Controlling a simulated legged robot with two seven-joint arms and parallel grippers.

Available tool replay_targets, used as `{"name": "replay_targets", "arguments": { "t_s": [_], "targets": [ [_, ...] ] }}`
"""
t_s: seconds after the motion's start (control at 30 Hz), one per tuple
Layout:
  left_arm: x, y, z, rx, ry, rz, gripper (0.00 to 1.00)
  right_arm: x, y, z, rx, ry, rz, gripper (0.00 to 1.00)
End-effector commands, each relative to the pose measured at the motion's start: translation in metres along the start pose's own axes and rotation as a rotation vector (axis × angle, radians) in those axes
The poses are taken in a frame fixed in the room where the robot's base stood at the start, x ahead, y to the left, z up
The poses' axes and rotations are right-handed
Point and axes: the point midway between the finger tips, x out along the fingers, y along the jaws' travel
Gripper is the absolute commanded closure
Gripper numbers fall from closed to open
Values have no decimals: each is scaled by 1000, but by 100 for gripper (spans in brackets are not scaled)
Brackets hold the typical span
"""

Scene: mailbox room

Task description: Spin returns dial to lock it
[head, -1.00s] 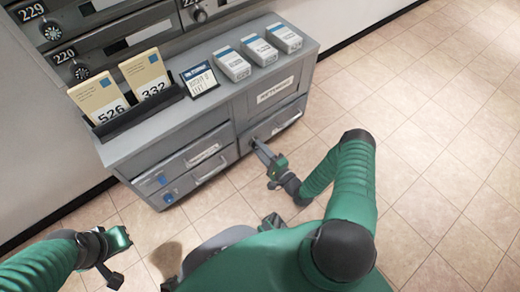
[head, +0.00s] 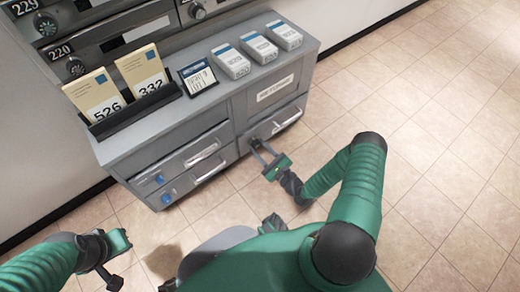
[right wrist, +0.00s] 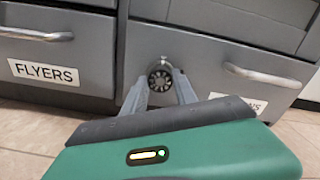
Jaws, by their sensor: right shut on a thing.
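The returns dial (right wrist: 160,79) is a small round dark knob with a light-marked face on the grey lower-right drawer front (right wrist: 210,80). The drawer's label (right wrist: 248,105) is partly hidden by my gripper and ends in "NS". My right gripper (right wrist: 160,84) has one finger on each side of the dial and is shut on it. In the head view my right gripper (head: 262,148) reaches the drawer front, left of the bar handle (head: 284,125); the dial is mostly hidden there. My left gripper (head: 117,258) hangs at the lower left, away from the cabinet; its finger opening is unclear.
The cabinet top holds an envelope rack (head: 134,115) with envelopes 526 and 332, a small sign (head: 198,78) and several white boxes (head: 232,62). A "FLYERS" drawer (right wrist: 58,72) is at left. Numbered mailboxes (head: 90,35) stand behind. Tiled floor (head: 430,120) at right is clear.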

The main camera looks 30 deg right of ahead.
Motion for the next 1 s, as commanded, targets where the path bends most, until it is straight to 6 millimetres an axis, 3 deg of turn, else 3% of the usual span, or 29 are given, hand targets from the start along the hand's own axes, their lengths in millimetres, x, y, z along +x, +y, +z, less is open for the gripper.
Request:
{"name": "replay_targets", "arguments": {
  "t_s": [0.4,1.0],
  "targets": [
    [8,0,2,0,0,0,100,-2,-2,-6,244,14,-5,100],
    [9,0,2,0,0,0,100,-2,-1,-6,301,14,-3,100]
  ]
}}
